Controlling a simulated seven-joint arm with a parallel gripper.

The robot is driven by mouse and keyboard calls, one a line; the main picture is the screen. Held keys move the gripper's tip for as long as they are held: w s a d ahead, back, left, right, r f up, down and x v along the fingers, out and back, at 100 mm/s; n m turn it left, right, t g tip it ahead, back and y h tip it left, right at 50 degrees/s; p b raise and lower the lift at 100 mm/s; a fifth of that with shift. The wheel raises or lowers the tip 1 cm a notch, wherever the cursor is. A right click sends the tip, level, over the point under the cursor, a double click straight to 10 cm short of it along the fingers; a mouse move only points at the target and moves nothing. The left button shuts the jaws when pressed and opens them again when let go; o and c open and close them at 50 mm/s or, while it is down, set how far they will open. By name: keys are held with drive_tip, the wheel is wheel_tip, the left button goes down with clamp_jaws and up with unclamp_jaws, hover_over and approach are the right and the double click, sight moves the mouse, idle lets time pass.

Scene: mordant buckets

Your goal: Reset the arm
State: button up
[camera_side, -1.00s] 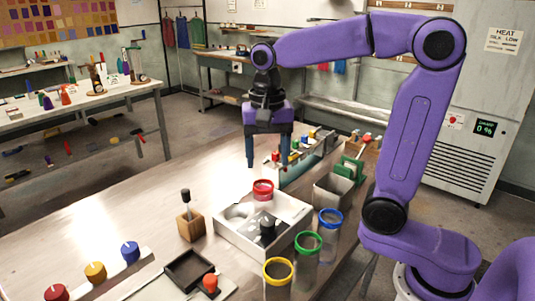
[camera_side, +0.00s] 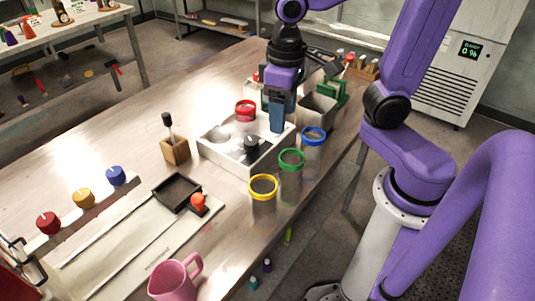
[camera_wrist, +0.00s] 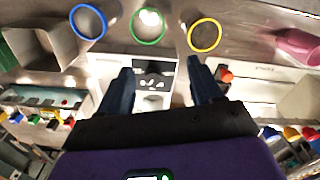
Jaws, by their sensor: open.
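My gripper (camera_side: 277,128) points down over the back right part of the white tray (camera_side: 222,158) in the side view. In the wrist view, its two dark fingers (camera_wrist: 160,68) are spread apart with nothing between them. Clear buckets with a blue rim (camera_side: 314,130), a green rim (camera_side: 291,154) and a yellow rim (camera_side: 263,180) stand along the tray's right and front side. Their rims also show at the top of the wrist view.
A dark shallow tray (camera_side: 176,192) and an orange-red knob (camera_side: 198,202) lie in front. A wooden block with a brush (camera_side: 175,150) stands left of the white tray. A pink mug (camera_side: 172,281) is at the near edge. A grey bin (camera_side: 318,108) stands behind the blue rim.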

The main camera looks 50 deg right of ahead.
drive_tip(key=s+d+f+n, duration=0.1)
drive_tip(key=s+f+n, duration=0.1)
drive_tip(key=s+n, duration=0.2)
drive_tip(key=s+d+f+n, duration=0.2)
drive_tip(key=s+n, duration=0.3)
drive_tip(key=s, duration=0.2)
drive_tip(key=shift+s, duration=0.4)
